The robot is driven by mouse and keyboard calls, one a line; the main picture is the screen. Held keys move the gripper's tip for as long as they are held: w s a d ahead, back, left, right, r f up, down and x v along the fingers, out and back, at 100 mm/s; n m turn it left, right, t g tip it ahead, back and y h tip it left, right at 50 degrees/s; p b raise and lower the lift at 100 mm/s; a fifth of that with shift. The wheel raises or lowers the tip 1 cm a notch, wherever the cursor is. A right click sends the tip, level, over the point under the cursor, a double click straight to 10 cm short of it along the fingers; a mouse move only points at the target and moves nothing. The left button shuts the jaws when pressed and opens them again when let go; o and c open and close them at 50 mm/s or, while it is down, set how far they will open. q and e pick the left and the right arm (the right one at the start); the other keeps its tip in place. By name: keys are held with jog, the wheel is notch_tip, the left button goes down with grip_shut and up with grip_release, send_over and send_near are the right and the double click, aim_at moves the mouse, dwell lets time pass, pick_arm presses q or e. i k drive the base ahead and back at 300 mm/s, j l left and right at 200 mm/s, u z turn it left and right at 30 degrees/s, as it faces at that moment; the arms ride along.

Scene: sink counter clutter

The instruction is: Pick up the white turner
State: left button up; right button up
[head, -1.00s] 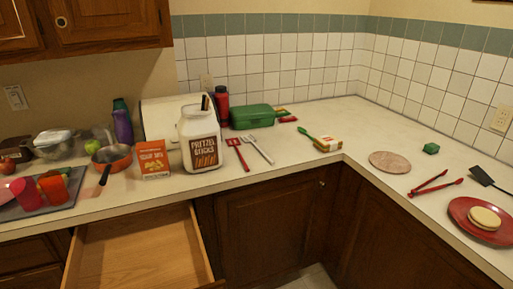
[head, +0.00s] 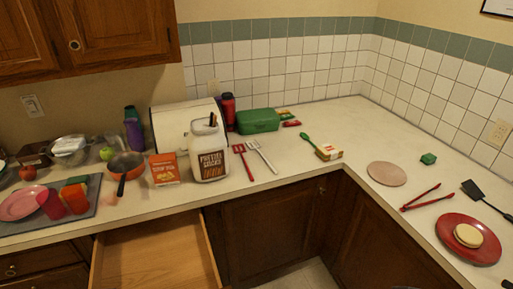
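The white turner (head: 263,156) lies flat on the counter in the head view, right of the pretzel sticks jar (head: 209,152). Its slotted head points toward the back left and its handle toward the front edge. A red turner (head: 243,161) lies close beside it on the left, apart from it. Neither of my grippers shows in the head view.
A green box (head: 258,121) and small packets stand behind the turners. A green-handled utensil (head: 308,142) and a small carton (head: 328,152) lie to the right. An open drawer (head: 153,257) juts out below the counter. Counter between the white turner and the green-handled utensil is clear.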

aim_at(274, 171)
jog(key=i+l+u, duration=1.25)
jog(key=l+u, duration=0.2)
jog(key=l, duration=0.15)
jog(key=i+l+u, duration=0.1)
jog(key=l+u, duration=0.2)
jog(key=l, duration=0.15)
